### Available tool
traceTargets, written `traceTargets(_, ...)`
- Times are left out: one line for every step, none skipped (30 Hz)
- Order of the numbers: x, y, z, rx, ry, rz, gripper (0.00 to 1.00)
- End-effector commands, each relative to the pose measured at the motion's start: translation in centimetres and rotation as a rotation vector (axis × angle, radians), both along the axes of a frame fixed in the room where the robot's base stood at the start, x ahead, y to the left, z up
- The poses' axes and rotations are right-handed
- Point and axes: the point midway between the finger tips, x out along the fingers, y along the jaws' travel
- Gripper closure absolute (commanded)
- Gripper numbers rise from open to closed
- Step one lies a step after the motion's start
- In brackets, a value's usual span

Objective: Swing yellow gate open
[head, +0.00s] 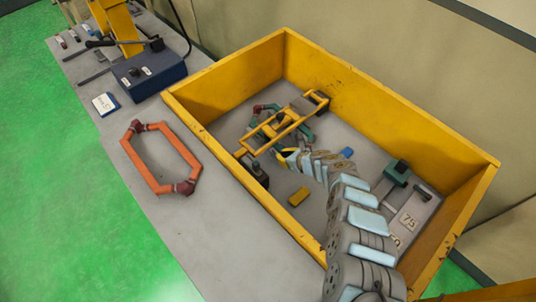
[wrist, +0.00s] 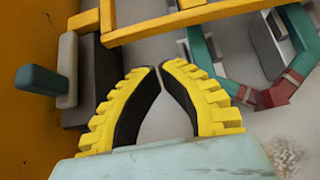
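The yellow gate (head: 284,126) is a barred frame inside the yellow-walled bin. It runs slantwise from near the bin's left wall toward the back. In the wrist view its bars (wrist: 190,20) cross the top of the picture. My gripper (wrist: 160,68) has two yellow toothed fingers with black pads. Their tips meet or nearly meet, with nothing between them. The tips appear just short of the lower gate bar, and I see no clear contact. In the head view my gripper (head: 282,151) is small and partly hidden by my arm.
The yellow bin wall (head: 392,112) encloses the work area. A dark block (head: 255,172) stands by its left wall. A teal-and-red loop (wrist: 285,75) lies beyond my right finger. A yellow block (head: 298,196) lies on the bin floor. An orange loop (head: 160,157) lies outside on the table.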

Motion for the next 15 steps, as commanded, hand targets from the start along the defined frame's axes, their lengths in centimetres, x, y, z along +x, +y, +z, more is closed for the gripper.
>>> traceTargets(0.2, 0.4, -0.6, -0.001, -0.001, 0.002, 1.0)
traceTargets(0.4, 0.5, -0.7, -0.001, -0.001, 0.003, 1.0)
traceTargets(0.6, 0.8, -0.9, -0.002, -0.002, 0.003, 1.0)
traceTargets(0.7, 0.8, -1.0, -0.001, -0.001, 0.003, 1.0)
traceTargets(0.8, 1.0, -1.2, -0.002, -0.002, 0.002, 1.0)
traceTargets(1.1, 1.1, -1.4, -0.001, -0.003, 0.001, 1.0)
traceTargets(1.2, 1.2, -1.6, -0.001, -0.003, 0.001, 1.0)
traceTargets(1.3, 1.4, -1.7, -0.002, -0.003, 0.002, 1.0)
traceTargets(1.5, 1.6, -1.9, -0.001, -0.002, 0.002, 1.0)
traceTargets(1.6, 1.7, -2.1, 0.0, -0.001, 0.002, 1.0)
traceTargets(1.7, 1.8, -2.3, -0.001, -0.001, 0.002, 1.0)
traceTargets(1.9, 1.9, -2.5, -0.001, -0.001, 0.002, 1.0)
traceTargets(2.0, 2.1, -2.7, -0.001, 0.001, 0.003, 1.0)
traceTargets(2.1, 2.3, -2.8, -0.001, 0.0, 0.003, 1.0)
traceTargets(2.3, 2.5, -3.1, 0.0, 0.001, 0.004, 1.0)
